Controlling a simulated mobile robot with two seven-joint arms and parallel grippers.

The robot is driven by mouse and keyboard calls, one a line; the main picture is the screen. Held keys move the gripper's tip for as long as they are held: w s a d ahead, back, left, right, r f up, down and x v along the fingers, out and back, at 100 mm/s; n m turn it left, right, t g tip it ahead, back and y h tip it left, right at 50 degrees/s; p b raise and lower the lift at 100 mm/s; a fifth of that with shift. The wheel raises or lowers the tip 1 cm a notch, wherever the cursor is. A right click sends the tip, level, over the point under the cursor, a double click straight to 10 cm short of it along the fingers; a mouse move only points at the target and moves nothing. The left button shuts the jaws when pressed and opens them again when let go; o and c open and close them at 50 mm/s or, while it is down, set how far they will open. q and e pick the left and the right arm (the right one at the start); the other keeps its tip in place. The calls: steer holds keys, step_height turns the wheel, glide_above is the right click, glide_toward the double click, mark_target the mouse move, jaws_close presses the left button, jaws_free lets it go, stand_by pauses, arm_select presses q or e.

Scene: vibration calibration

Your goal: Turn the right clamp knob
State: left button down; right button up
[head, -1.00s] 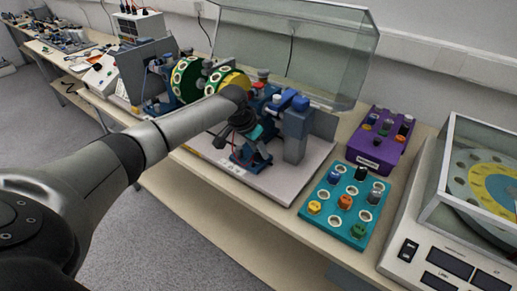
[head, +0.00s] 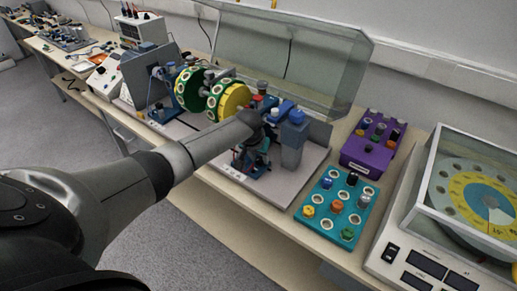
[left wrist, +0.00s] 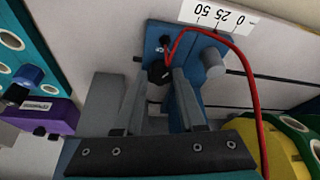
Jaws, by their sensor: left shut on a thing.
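The rig with the clamps stands on a pale base plate (head: 290,187) on the bench. My left gripper (head: 252,160) reaches down at the front of its right-hand blue bearing block, beside a tall blue-grey block (head: 293,145). In the left wrist view, my left gripper's fingers (left wrist: 158,78) are closed around a small dark knob (left wrist: 157,71), which I take as the right clamp knob. The fingers partly hide it. A grey cylinder (left wrist: 214,62) sticks out of the blue block beside it. My right gripper is not in view.
A red wire (left wrist: 256,90) loops close by the fingers. The green and yellow drum (head: 232,99) is left of my gripper. A clear lid (head: 270,50) stands open behind. A teal box (head: 322,215), purple box (head: 358,158) and strobe-like unit (head: 410,235) lie right.

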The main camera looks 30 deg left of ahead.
arm_select(q)
steer(key=shift+d+n+y+p, duration=0.1)
steer(key=shift+n+y+p, duration=0.3)
steer(key=shift+n+p, duration=0.7)
steer(key=shift+n, duration=0.3)
steer(key=shift+c, duration=2.4)
jaws_free()
steer(key=shift+r, duration=0.1)
steer(key=shift+r, duration=0.2)
steer(key=p+v, duration=0.5)
steer(key=v, duration=0.9)
steer(key=shift+d+r, duration=0.25)
steer(key=shift+r, duration=0.1)
